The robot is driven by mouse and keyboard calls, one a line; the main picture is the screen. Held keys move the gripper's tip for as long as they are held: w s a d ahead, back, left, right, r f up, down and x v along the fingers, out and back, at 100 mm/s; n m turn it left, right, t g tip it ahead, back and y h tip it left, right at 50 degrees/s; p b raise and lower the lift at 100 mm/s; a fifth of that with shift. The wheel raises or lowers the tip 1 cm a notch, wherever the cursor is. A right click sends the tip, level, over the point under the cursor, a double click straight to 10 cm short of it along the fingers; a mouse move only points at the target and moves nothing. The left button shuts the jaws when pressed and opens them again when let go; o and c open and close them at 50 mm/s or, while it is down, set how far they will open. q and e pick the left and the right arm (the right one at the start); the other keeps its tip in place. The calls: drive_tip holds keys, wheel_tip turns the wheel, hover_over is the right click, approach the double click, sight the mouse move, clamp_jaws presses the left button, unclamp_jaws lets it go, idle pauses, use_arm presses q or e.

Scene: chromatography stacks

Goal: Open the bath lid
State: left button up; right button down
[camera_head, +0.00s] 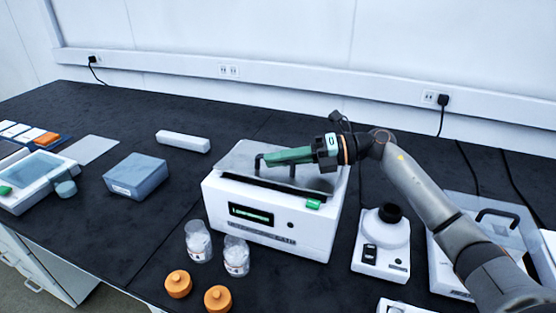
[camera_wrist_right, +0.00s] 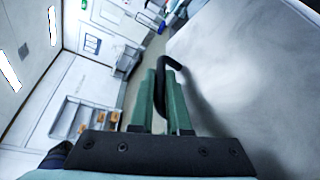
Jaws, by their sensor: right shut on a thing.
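The bath is a white box (camera_head: 268,231) with a green-lit display, in the middle of the bench in the head view. Its grey lid (camera_head: 235,160) lies over the top, with a dark strip along its front edge; I cannot tell whether that is a gap. My right gripper (camera_head: 266,159) reaches in from the right above the lid, its green fingers shut on the black lid handle (camera_head: 258,163). In the right wrist view the handle (camera_wrist_right: 172,62) hooks between the fingers, beside the broad grey lid (camera_wrist_right: 250,75). My left gripper is not in view.
Two clear jars (camera_head: 198,241) and two orange caps (camera_head: 178,284) stand in front of the bath. A white device with a black knob (camera_head: 390,213) stands to its right. A blue-grey box (camera_head: 135,176) and a white bar (camera_head: 183,141) lie to the left.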

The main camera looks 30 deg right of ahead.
sight(283, 167)
drive_tip(key=r+m+p, duration=0.1)
drive_tip(key=w+d+r+m+p, duration=0.1)
drive_tip(key=r+y+p, duration=0.1)
drive_tip(key=r, duration=0.1)
drive_tip(key=shift+w+d+m, duration=0.3)
drive_tip(key=shift+d+m, duration=0.1)
use_arm(q)
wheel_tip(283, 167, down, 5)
drive_tip(key=b, duration=0.9)
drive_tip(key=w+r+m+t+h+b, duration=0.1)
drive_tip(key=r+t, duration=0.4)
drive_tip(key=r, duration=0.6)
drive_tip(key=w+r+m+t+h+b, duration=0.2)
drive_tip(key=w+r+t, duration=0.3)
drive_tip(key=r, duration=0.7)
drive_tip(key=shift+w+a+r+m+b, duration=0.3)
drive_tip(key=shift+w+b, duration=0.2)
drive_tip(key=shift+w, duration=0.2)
use_arm(e)
drive_tip(key=w+d+r+m+t+y, duration=0.2)
drive_tip(key=w+d+m+t, duration=0.4)
drive_tip(key=w+d+m, duration=0.4)
drive_tip(key=shift+w+d+r+m, duration=0.4)
drive_tip(key=shift+d+m, duration=0.6)
drive_tip(key=shift+m, duration=2.4)
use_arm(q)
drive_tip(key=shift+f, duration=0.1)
use_arm(e)
drive_tip(key=shift+s+r, duration=0.1)
drive_tip(key=shift+s, duration=0.05)
